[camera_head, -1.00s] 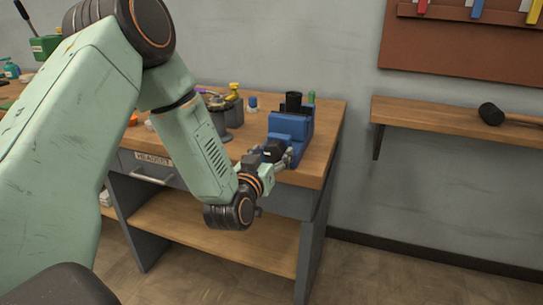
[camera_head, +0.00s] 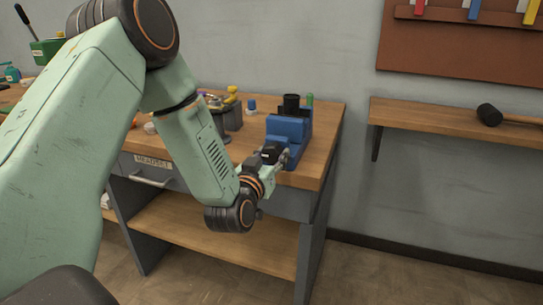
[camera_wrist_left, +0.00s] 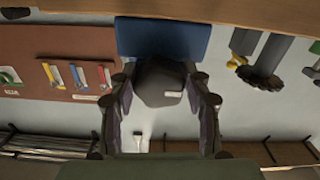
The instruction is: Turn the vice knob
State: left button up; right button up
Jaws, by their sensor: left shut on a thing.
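The blue vice (camera_head: 288,128) stands near the right end of the wooden workbench, with a black round part on its top. In the left wrist view its blue body (camera_wrist_left: 163,38) shows at the top, behind a dark faceted knob (camera_wrist_left: 160,84). My left gripper (camera_head: 277,155) is at the front of the vice. In the left wrist view its two fingers stand on either side of the knob, and the gripper (camera_wrist_left: 160,76) is shut on it. In the head view the wrist and fingers mostly hide the knob. My right gripper is not in view.
The workbench (camera_head: 321,136) carries a dark grey round part (camera_head: 230,117) and small items left of the vice. A green thing (camera_head: 310,99) stands behind the vice. A wall shelf with a black mallet (camera_head: 489,114) is at the right, under a brown tool board (camera_head: 455,50).

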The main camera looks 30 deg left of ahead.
pick_arm(q)
jog(key=shift+r, duration=0.1)
jog(key=m+p, duration=0.2)
jog(key=shift+r+p, duration=0.15)
jog(key=shift+p, duration=0.2)
jog(key=m+p, duration=0.8)
jog(key=m, duration=0.1)
jog(key=shift+a+r+m+p, duration=0.1)
jog(key=shift+m+p, duration=0.2)
jog(key=shift+p, duration=0.1)
jog(key=m+p, duration=0.2)
jog(key=m, duration=0.1)
jog(key=shift+p, duration=0.4)
jog(key=shift+m+p, duration=1)
jog(key=shift+m, duration=0.5)
jog(key=o, duration=1.1)
jog(key=shift+o, duration=0.2)
